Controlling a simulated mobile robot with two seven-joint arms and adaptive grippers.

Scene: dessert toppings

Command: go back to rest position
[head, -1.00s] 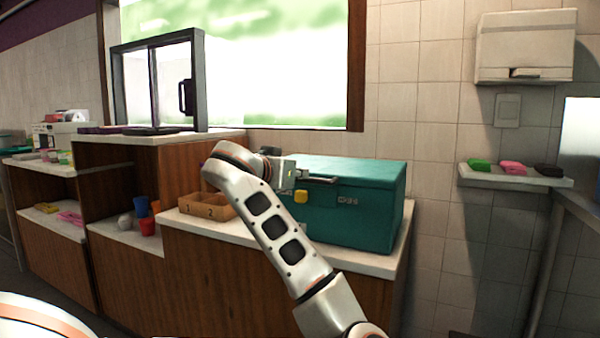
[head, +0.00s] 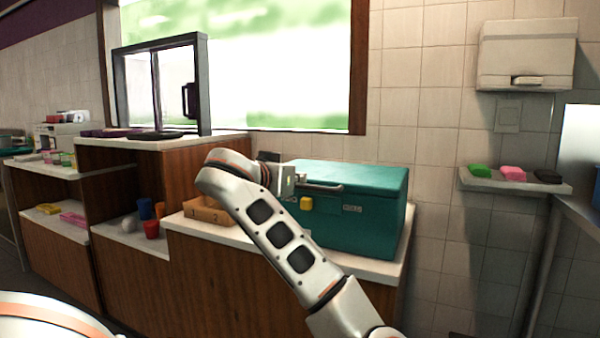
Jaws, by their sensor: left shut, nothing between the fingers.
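My right gripper is not in view.
A wooden box (head: 205,211) marked with numbers sits behind my arm on the counter. Red (head: 152,229) and blue (head: 145,208) cups stand on the lower shelf at left. A wall shelf (head: 515,184) holds green, pink and black items. A framed glass case (head: 160,85) stands on the higher counter.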

